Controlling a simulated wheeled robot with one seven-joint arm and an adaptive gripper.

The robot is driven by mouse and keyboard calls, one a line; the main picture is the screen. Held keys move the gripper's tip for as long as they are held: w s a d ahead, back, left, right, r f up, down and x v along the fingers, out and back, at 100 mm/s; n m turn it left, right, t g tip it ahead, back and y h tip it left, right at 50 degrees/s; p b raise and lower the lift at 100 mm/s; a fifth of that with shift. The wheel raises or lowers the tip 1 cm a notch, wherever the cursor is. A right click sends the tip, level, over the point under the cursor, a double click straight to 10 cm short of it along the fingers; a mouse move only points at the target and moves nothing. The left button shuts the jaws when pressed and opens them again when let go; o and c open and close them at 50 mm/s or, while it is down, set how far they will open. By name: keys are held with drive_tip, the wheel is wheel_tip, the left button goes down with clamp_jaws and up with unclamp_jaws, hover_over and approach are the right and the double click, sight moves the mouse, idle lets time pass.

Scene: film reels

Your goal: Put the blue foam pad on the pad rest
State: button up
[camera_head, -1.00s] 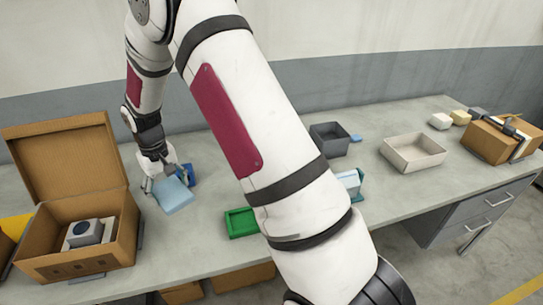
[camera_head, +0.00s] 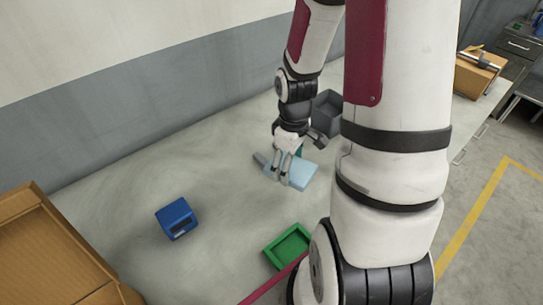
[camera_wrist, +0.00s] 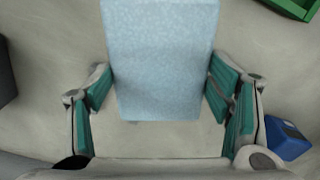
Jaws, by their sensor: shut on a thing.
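The blue foam pad (camera_head: 302,175) is a pale blue, speckled flat block. My gripper (camera_head: 284,178) is shut on it in the head view, over the middle of the bench. In the wrist view the pad (camera_wrist: 160,55) sits between the green-lined fingers of my gripper (camera_wrist: 160,88), jutting away from the palm. Whether the pad clears the bench or touches it I cannot tell. I cannot identify the pad rest; my arm hides part of the bench to the right.
A green tray (camera_head: 270,250) lies in front of my gripper, a blue box (camera_head: 174,217) to its left. A grey bin (camera_head: 328,101) stands behind. An open cardboard box (camera_head: 48,240) fills the lower left; another (camera_head: 474,78) stands far right. Bench between is clear.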

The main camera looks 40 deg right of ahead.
sight(300, 174)
drive_tip(key=s, duration=0.3)
drive_tip(key=shift+s+d+f+n, duration=0.15)
drive_tip(key=shift+s+f+n, duration=0.05)
drive_tip(key=shift+f+n, duration=0.15)
drive_tip(key=w+d, duration=0.1)
drive_tip(key=w, duration=0.4)
drive_tip(key=w+d+f, duration=0.1)
drive_tip(key=w, duration=0.4)
drive_tip(key=w+d, duration=0.1)
drive_tip(key=w, duration=0.4)
drive_tip(key=shift+d+f+b, duration=0.15)
drive_tip(key=shift+f+b, duration=0.2)
drive_tip(key=shift+b, duration=0.05)
drive_tip(key=shift+f, duration=1.7)
drive_tip(key=shift+f, duration=0.15)
drive_tip(key=o, duration=0.9)
drive_tip(key=shift+o, duration=0.2)
